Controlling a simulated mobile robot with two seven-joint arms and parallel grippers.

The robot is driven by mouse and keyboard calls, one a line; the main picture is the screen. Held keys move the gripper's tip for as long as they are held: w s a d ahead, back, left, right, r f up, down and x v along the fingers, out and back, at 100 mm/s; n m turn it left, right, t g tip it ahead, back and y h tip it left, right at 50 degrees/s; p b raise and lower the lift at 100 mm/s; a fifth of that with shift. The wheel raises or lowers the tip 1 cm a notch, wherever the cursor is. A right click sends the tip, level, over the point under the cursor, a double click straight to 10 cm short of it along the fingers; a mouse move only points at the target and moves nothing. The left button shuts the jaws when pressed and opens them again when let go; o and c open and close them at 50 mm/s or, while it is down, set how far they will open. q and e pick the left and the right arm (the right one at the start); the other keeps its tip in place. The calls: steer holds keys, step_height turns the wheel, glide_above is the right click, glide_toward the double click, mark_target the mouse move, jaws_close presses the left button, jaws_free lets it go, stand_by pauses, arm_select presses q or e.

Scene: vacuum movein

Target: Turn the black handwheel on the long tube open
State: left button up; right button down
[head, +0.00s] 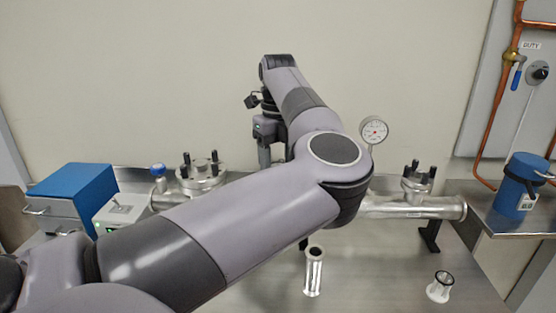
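The long silver tube lies across the steel table; its right end (440,208) shows, and its middle is hidden behind my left arm. I cannot make out the black handwheel; my arm may cover it. My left arm comes in from the left and bends at the centre. My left gripper (264,158) points down behind the arm, above the middle of the tube. Its fingertips are mostly hidden, so I cannot tell whether it is open or what it touches. My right gripper is out of view.
A round gauge (374,131) stands above the tube. Flanges with black knobs stand left (203,172) and right (418,180). A blue box (75,190) is far left, a blue canister (518,187) far right. Two small metal parts (314,272) (440,287) stand at the front.

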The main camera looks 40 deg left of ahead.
arm_select(q)
steer(key=n, duration=0.4)
steer(key=shift+a+r+n, duration=0.1)
steer(key=shift+r+n, duration=0.05)
steer(key=shift+n, duration=0.15)
steer(key=shift+n+p, duration=0.35)
steer(key=shift+n, duration=1.55)
steer(key=o, duration=1.1)
steer(key=shift+c, duration=0.2)
step_height(320, 180, up, 7)
steer(key=shift+r, duration=0.1)
